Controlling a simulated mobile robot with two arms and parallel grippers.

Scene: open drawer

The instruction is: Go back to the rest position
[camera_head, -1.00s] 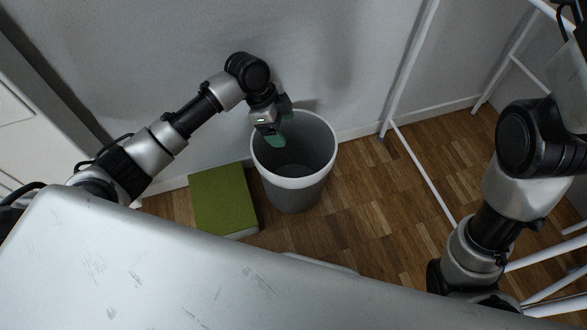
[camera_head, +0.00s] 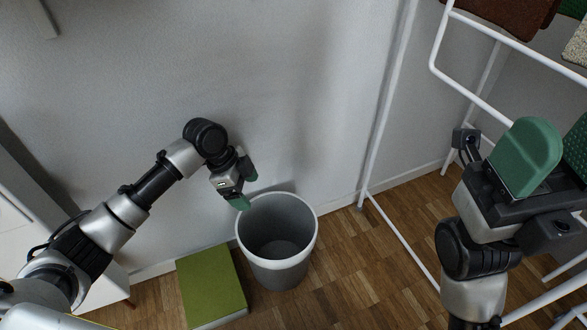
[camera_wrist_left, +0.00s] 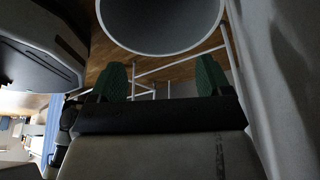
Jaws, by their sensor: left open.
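My left gripper (camera_head: 246,186) is open and empty, up by the wall at the upper left rim of the grey bin. In the left wrist view its two green fingers (camera_wrist_left: 160,78) stand well apart with nothing between them. My right gripper (camera_head: 562,150) is raised at the right edge of the head view, partly cut off. Its green fingers stand apart, one showing its smooth back and the other its dotted pad. I see nothing held in it.
The grey bin (camera_head: 309,240) stands on the wood floor by the wall and looks empty inside. A green box (camera_head: 210,285) lies left of it. A white rack (camera_head: 383,120) with cloths on top stands at the right, close to my right arm.

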